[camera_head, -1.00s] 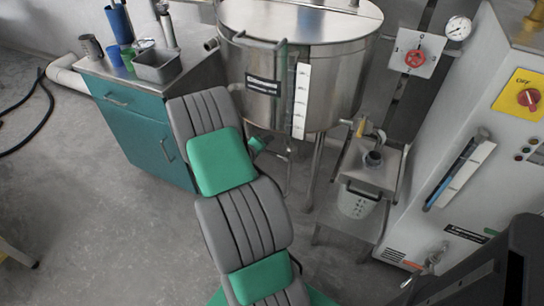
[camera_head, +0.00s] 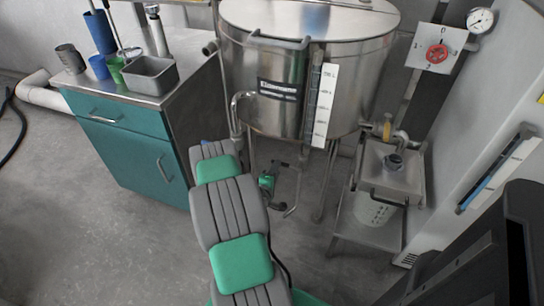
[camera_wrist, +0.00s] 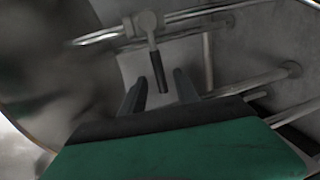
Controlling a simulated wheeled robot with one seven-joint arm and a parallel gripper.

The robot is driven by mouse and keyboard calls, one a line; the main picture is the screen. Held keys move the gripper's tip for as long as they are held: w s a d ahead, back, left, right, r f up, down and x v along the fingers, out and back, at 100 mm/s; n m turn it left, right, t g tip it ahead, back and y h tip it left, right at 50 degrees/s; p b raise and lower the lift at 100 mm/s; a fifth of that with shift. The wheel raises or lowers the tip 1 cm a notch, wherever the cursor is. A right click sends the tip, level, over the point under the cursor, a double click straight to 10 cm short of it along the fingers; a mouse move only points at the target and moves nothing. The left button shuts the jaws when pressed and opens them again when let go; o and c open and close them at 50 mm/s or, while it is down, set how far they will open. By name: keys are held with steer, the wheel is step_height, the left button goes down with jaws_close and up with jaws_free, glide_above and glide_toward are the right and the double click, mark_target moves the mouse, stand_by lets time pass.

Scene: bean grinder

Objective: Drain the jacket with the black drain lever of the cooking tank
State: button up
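The steel cooking tank (camera_head: 345,85) stands on legs in the head view, with thin pipes beneath it. In the wrist view, the black drain lever (camera_wrist: 159,72) hangs from a valve on a steel pipe and points down. My gripper (camera_wrist: 160,85) is open there, with its two dark fingers apart and the lever's lower end showing in the gap between them. I cannot tell how deep the lever is between the fingers, and no contact is visible. In the head view my gripper (camera_head: 283,165) is small and dark under the tank's front; the lever cannot be made out there.
A teal cabinet (camera_head: 130,145) with cups and a steel pan (camera_head: 150,73) stands left of the tank. A steel stand (camera_head: 397,170) with a white bucket (camera_head: 374,210) is to the right. Steel pipes (camera_wrist: 265,80) run close to the fingers. Floor at the lower left is clear.

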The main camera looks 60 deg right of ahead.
steer(key=x, duration=0.7)
steer(key=shift+d+b, duration=0.35)
steer(key=shift+d, duration=0.05)
steer(key=shift+f, duration=0.1)
jaws_close()
stand_by(0.8)
